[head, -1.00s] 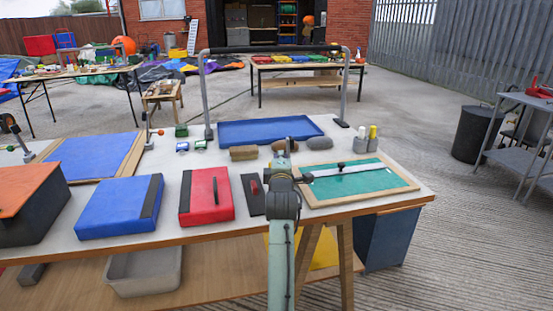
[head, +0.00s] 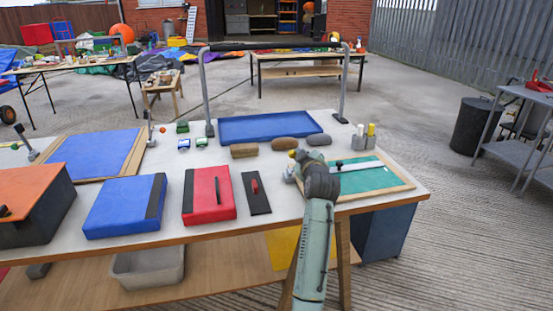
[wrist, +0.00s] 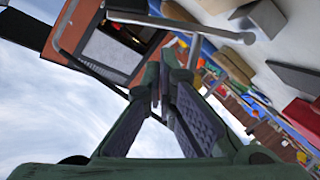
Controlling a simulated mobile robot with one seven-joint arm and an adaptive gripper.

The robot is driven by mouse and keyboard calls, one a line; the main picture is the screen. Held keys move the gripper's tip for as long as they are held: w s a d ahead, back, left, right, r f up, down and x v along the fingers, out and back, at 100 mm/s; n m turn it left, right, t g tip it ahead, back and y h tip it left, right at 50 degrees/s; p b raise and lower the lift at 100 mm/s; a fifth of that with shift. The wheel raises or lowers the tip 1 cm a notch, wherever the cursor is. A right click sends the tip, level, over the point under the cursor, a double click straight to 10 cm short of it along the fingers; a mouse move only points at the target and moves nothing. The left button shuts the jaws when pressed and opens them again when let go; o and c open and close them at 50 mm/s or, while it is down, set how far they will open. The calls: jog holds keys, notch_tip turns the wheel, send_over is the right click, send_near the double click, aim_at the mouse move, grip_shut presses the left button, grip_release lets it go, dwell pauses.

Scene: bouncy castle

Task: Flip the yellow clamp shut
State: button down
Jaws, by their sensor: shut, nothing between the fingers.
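A small yellow tip (head: 292,153) shows just left of my wrist in the head view, at the left edge of the framed green board (head: 375,178). It looks like part of the yellow clamp; the rest is mostly hidden by my arm, so I cannot tell its lever position.
Brown blocks (head: 244,150), a blue tray (head: 250,130) and a grey-legged rail (head: 207,95) stand behind.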

jog(key=shift+w+d+f+m+g+y, duration=0.2)
jog(key=shift+d+f+m, duration=0.1)
jog(key=shift+d+m, duration=0.25)
jog(key=shift+w+d+f+m+g+y, duration=0.1)
jog(key=shift+d+f+m+y, duration=0.2)
jog(key=shift+m, duration=0.35)
jog(key=shift+w+d+f+m+g+y+b, duration=0.1)
jog(key=shift+d+f+m+y+b, duration=0.2)
jog(key=shift+f+m, duration=0.3)
jog(key=shift+w+d+f+m+g+y+b, duration=0.1)
jog(key=shift+d+f+m+y, duration=0.25)
jog(key=shift+m, duration=0.4)
jog(key=shift+w+d+f+m+g+y+b, duration=0.15)
jog(key=shift+d+f+m, duration=0.25)
jog(key=shift+f+m, duration=0.2)
jog(key=shift+s, duration=0.1)
